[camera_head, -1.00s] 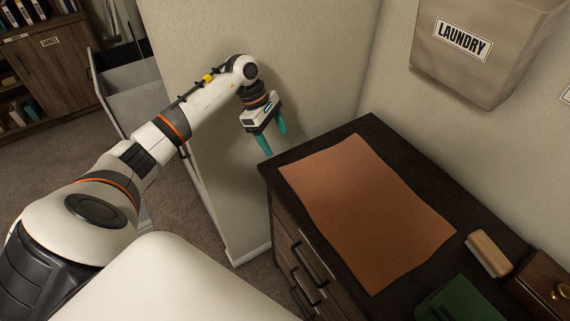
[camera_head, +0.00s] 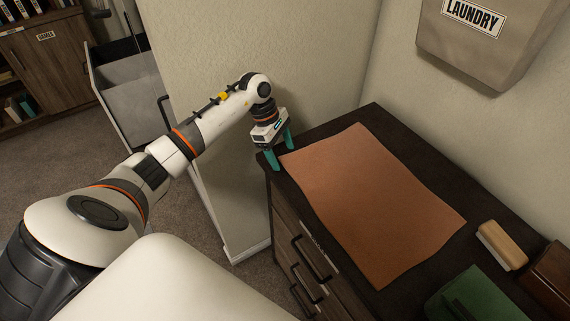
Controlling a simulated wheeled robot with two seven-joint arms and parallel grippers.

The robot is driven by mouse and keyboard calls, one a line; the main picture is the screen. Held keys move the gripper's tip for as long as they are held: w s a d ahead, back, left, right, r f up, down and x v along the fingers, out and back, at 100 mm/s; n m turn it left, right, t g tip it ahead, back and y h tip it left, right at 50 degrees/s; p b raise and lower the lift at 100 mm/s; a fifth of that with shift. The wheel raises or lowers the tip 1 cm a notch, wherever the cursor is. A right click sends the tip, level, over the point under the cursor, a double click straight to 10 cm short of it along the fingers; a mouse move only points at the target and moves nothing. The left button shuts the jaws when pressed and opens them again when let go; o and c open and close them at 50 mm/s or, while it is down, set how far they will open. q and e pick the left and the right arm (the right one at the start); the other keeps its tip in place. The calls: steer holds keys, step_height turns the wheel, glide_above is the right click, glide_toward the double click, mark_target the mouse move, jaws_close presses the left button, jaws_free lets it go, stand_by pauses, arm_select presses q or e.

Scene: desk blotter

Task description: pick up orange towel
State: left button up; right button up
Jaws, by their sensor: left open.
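The orange towel (camera_head: 375,205) lies flat and spread out on the dark top of the dresser (camera_head: 310,136). My left gripper (camera_head: 282,158) is open, with its two teal fingers pointing down. It is at the far left corner of the dresser top, beside the towel's upper left corner. One finger shows near the dresser's edge and the other near the towel's corner. I cannot tell whether either finger touches the towel. The gripper looks empty. My right gripper is not in the view.
A laundry bin (camera_head: 475,45) hangs on the wall above. An open drawer (camera_head: 125,85) and a bookshelf (camera_head: 45,75) stand at the left.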

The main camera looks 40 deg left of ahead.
arm_select(q)
steer(key=shift+d+f, duration=0.1)
steer(key=shift+f, duration=0.15)
steer(key=shift+c, duration=0.4)
jaws_close()
stand_by(0.5)
step_height(320, 180, up, 12)
steer(key=p, duration=0.6)
